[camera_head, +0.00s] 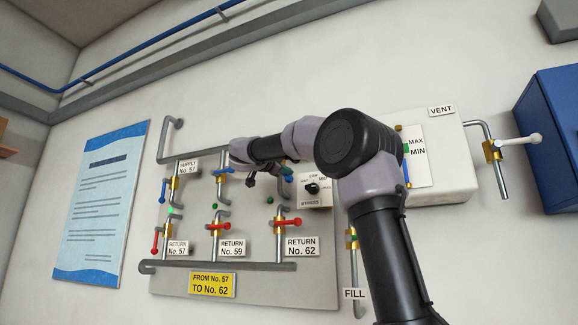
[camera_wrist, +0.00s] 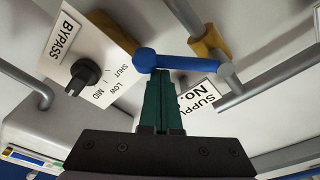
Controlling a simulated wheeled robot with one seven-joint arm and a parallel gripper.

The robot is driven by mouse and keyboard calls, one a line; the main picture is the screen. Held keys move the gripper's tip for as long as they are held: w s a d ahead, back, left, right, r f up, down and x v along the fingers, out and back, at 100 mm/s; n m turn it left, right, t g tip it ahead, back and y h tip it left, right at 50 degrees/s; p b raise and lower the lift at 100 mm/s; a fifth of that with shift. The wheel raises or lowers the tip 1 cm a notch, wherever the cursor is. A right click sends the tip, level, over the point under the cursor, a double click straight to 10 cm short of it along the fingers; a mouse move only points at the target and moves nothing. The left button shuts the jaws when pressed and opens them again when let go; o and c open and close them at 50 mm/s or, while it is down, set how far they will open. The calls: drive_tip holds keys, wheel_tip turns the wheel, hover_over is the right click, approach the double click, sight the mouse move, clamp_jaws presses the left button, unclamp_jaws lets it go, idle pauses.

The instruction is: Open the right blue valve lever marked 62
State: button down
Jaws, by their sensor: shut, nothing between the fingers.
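The right blue valve lever (camera_head: 287,171) shows as a small blue piece on the board in the head view, mostly hidden by my arm. In the wrist view the blue lever (camera_wrist: 185,65) lies across the picture beside a brass valve body (camera_wrist: 208,38). Its rounded end is at the left. My gripper (camera_wrist: 162,76) is shut and empty, with its dark green fingertips right at the lever's bar. I cannot tell if they touch it. A supply label (camera_wrist: 195,94) is partly hidden, and its number is not readable.
The BYPASS knob (camera_wrist: 86,74) is close to the left of my fingers in the wrist view. Other blue levers (camera_head: 223,170) and red levers (camera_head: 288,222) stick out from the pipe board. A white tank (camera_head: 440,150) and blue cabinet (camera_head: 550,140) stand at the right.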

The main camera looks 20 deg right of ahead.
drive_tip(key=m, duration=0.1)
drive_tip(key=w+a+f+m, duration=0.1)
drive_tip(key=m, duration=0.1)
drive_tip(key=shift+f, duration=0.25)
drive_tip(key=shift+w+a+f+m+g, duration=0.25)
drive_tip(key=shift+w+a+f+m, duration=0.25)
drive_tip(key=shift+m, duration=0.25)
drive_tip(key=shift+w+a+f+m+g, duration=0.25)
drive_tip(key=shift+w+a+f+m, duration=0.1)
drive_tip(key=shift+w+a+m, duration=0.35)
drive_tip(key=shift+d, duration=0.15)
